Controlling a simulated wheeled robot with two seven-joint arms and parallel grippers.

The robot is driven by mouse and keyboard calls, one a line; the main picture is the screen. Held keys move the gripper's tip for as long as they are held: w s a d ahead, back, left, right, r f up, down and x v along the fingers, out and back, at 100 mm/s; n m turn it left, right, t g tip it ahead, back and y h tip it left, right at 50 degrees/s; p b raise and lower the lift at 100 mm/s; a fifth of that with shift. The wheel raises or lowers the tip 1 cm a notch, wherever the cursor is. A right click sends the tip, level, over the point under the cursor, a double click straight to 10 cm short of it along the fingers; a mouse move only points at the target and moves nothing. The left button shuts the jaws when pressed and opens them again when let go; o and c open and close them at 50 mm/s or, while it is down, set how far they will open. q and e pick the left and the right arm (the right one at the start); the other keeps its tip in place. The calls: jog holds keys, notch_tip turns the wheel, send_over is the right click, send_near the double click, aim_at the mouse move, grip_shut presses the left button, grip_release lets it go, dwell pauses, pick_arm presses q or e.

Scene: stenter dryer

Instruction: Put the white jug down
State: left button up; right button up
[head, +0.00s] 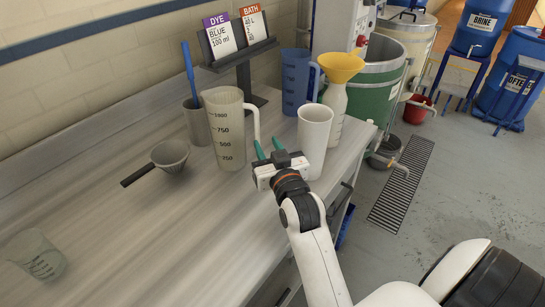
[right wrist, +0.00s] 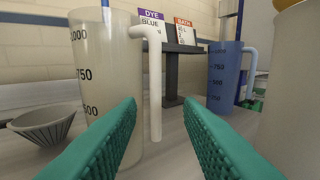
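The white jug (head: 226,132), translucent with dark graduation marks, stands upright on the bench. In the right wrist view the jug (right wrist: 104,85) fills the left side, with its pale handle (right wrist: 155,85) hanging between and ahead of my fingertips. My right gripper (head: 268,147) is just right of the handle in the head view. Its teal fingers are spread wide and empty; the right wrist view shows a clear gap between them (right wrist: 160,108). My left gripper is in neither view.
A white cup (head: 314,140) stands close right of my right gripper, with a funnel-topped bottle (head: 338,95) and a blue jug (head: 296,82) behind. A sign stand (head: 243,65) is behind the jug. A grey strainer (head: 171,156) lies left.

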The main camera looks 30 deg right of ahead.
jog(key=shift+v, duration=1.7)
